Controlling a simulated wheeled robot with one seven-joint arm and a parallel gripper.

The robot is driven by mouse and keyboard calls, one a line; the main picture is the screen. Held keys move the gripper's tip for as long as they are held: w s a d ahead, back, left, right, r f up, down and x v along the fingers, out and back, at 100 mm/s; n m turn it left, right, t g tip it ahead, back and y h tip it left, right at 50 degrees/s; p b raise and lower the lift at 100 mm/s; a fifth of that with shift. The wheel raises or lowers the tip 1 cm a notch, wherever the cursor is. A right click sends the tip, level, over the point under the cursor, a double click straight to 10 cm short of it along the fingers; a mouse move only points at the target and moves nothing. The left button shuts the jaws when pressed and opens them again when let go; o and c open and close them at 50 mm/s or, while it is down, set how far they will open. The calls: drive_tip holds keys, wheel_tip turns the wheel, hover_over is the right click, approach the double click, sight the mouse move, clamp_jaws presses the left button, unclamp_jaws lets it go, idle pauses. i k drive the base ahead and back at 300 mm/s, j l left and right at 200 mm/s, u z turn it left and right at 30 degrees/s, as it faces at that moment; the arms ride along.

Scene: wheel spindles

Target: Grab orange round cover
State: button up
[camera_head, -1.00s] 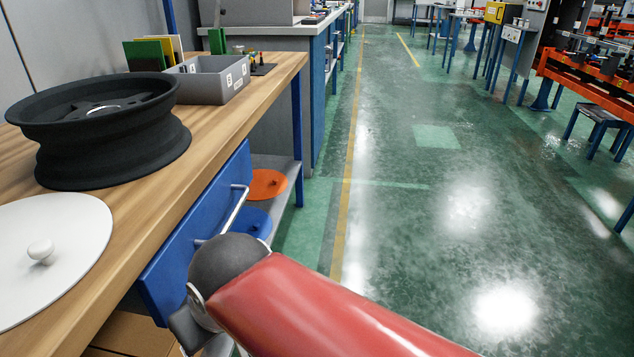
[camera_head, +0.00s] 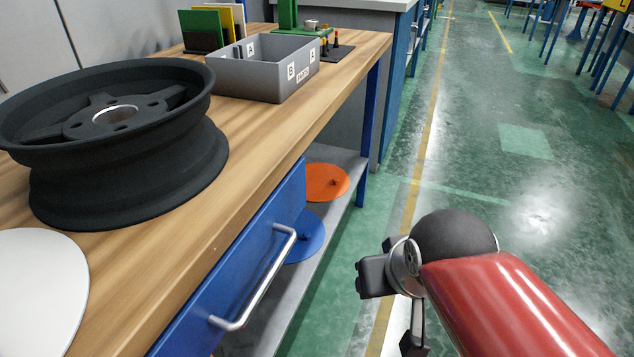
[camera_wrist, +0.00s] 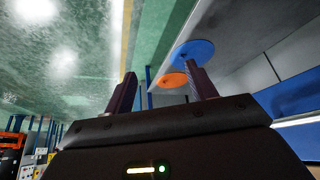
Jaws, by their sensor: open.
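The orange round cover (camera_head: 326,183) lies flat on the grey shelf under the workbench, near its far end, with a small knob on top. The blue round cover (camera_head: 304,238) lies on the same shelf, nearer to me and partly hidden by the drawer. In the wrist view the orange cover (camera_wrist: 173,80) shows between the fingers, beside the blue cover (camera_wrist: 193,53). My gripper (camera_wrist: 163,88) is open and empty, its two dark fingers apart. In the head view, part of my gripper (camera_head: 372,277) shows over the aisle, right of the shelf and apart from the covers.
A blue drawer front (camera_head: 240,265) with a metal handle (camera_head: 262,280) juts beside the shelf. On the wooden benchtop (camera_head: 250,150) stand a black wheel rim (camera_head: 125,180), a white round cover (camera_head: 40,290) and a grey parts box (camera_head: 262,75). The green floor aisle (camera_head: 480,170) is clear.

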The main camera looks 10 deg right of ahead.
sight(325, 181)
drive_tip(key=i+l, duration=0.3)
drive_tip(key=i+l+u, duration=0.1)
drive_tip(key=i+l, duration=0.2)
drive_tip(key=l, duration=0.2)
drive_tip(key=i+l, duration=0.3)
drive_tip(key=i+l+u, duration=0.15)
drive_tip(key=l, duration=0.35)
drive_tip(key=i+l, duration=0.4)
drive_tip(key=i+l+u, duration=0.1)
drive_tip(key=i+l, duration=0.15)
drive_tip(key=l, duration=0.25)
